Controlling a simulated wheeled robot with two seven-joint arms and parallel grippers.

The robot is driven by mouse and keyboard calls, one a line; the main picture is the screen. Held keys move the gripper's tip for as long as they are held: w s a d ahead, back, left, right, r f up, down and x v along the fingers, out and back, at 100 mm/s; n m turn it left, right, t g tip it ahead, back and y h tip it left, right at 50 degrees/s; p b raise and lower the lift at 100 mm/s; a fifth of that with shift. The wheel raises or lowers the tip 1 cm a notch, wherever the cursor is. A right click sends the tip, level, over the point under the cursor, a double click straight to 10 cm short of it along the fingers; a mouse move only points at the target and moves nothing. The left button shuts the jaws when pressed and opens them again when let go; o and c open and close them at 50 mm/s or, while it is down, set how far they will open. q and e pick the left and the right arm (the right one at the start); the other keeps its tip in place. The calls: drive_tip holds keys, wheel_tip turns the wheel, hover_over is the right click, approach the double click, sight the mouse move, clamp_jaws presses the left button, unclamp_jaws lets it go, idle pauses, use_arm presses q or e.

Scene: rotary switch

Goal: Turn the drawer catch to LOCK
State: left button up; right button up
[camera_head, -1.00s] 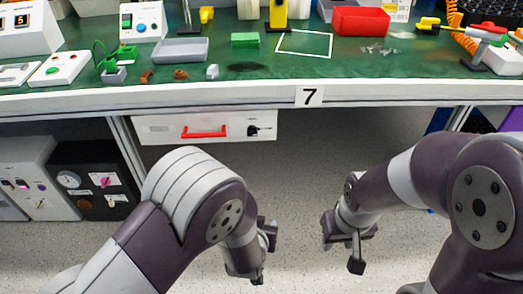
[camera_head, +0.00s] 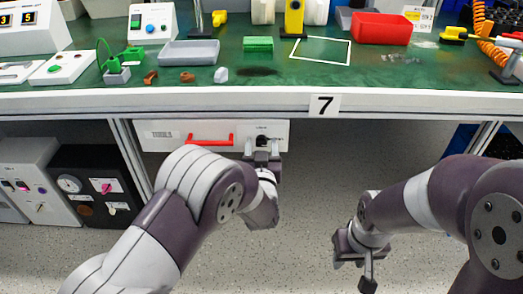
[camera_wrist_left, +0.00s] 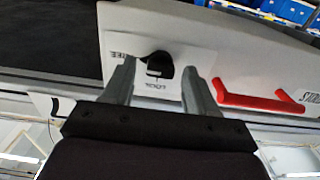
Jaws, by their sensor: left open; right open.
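The drawer catch, a black knob (camera_head: 262,140), is on the right of the white drawer front (camera_head: 160,135). In the left wrist view the knob (camera_wrist_left: 160,65) sits on a pale plate, with LOCK upside down below it and lettering, partly hidden, at its left. Which way the knob points is hard to tell. My left gripper (camera_head: 262,157) is at the catch. In the wrist view its open fingers (camera_wrist_left: 158,75) stand on either side of the knob; I cannot tell whether they touch it. My right gripper (camera_head: 352,270) is open and empty, low and away from the drawer.
A red drawer handle (camera_head: 211,140) is left of the catch, close to my left gripper. The green workbench (camera_head: 310,75) overhangs the drawer and carries trays and devices. Control boxes (camera_head: 95,185) stand under it at the left. The space right of the drawer is free.

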use_arm(q)
drive_tip(key=shift+w+r, duration=0.1)
drive_tip(key=shift+w, duration=0.15)
drive_tip(key=c, duration=1.1)
drive_tip(key=shift+o, duration=0.2)
drive_tip(key=shift+n, duration=0.3)
drive_tip(key=n+b, duration=0.1)
drive_tip(key=n, duration=0.3)
drive_tip(key=shift+a, duration=0.15)
drive_tip(key=n, duration=0.1)
drive_tip(key=n+b, duration=0.1)
drive_tip(key=n, duration=0.1)
drive_tip(key=n+b, duration=0.1)
drive_tip(key=n, duration=0.1)
drive_tip(key=shift+a+f, duration=0.1)
drive_tip(key=shift+f, duration=0.2)
drive_tip(key=n+b, duration=0.3)
drive_tip(key=n, duration=0.1)
drive_tip(key=shift+f, duration=0.15)
drive_tip(key=shift+n+b, duration=1.6)
drive_tip(key=shift+n, duration=0.5)
